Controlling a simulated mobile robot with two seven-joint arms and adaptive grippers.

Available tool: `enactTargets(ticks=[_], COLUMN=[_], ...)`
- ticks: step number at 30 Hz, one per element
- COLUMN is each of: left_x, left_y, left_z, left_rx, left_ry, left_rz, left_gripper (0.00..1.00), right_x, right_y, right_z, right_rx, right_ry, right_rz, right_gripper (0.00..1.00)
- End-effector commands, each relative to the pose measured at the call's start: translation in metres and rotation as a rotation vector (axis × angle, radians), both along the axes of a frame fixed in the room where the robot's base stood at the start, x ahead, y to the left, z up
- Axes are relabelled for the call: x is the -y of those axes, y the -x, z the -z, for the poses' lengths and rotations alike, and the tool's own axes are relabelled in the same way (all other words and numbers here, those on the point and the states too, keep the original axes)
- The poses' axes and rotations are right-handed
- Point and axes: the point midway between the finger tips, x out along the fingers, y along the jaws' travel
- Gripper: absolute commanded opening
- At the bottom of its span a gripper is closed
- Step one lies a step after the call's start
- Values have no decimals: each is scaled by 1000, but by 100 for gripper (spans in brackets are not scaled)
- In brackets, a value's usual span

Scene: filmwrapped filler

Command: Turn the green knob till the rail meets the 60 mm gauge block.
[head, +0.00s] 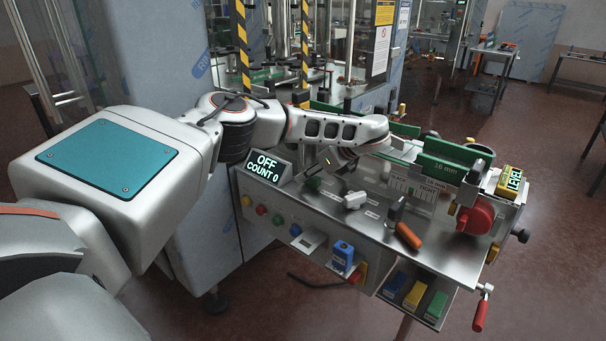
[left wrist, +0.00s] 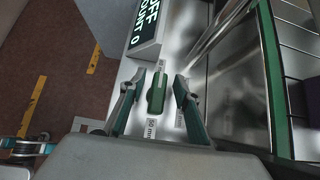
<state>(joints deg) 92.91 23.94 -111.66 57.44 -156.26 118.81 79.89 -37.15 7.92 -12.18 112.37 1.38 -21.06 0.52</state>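My left gripper (head: 330,160) is over the back left of the metal bench. The left wrist view shows its two fingers (left wrist: 159,80) apart, with a small green piece (left wrist: 158,93) between them; I see gaps on both sides. A label reading 50 mm (left wrist: 150,130) lies beside that piece. I cannot tell whether the green piece is a gauge block or a knob. A red knob (head: 476,216) is at the right end. I cannot make out a green knob or the 60 mm block for certain.
A display (head: 265,167) reads OFF, COUNT 0. A white piece (head: 354,200) and an orange-handled tool (head: 408,236) lie on the bench top (head: 440,255). Blue, yellow and green blocks (head: 415,296) sit below the front edge. A red-gripped crank (head: 481,312) sticks out at the right.

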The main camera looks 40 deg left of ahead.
Motion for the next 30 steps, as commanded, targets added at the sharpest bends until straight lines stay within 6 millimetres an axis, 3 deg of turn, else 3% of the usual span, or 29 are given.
enactTargets(ticks=[13,14,17,18,30], left_x=[2,2,2,2,2], left_y=[2,2,2,2,2], left_z=[6,6,6,6,5], left_rx=[0,-1,-1,-1,-1], left_ry=[0,0,0,0,1], left_rz=[-1,-1,-1,-1,42], left_gripper=[32,29,3,0,0], right_x=[0,0,0,0,0], right_y=[0,0,0,0,0], right_z=[4,4,4,4,-2], right_rx=[-1,-1,-1,-1,1], right_ry=[-1,0,0,0,1], right_rz=[0,-1,-1,-1,-1], right_gripper=[40,40,40,40,40])
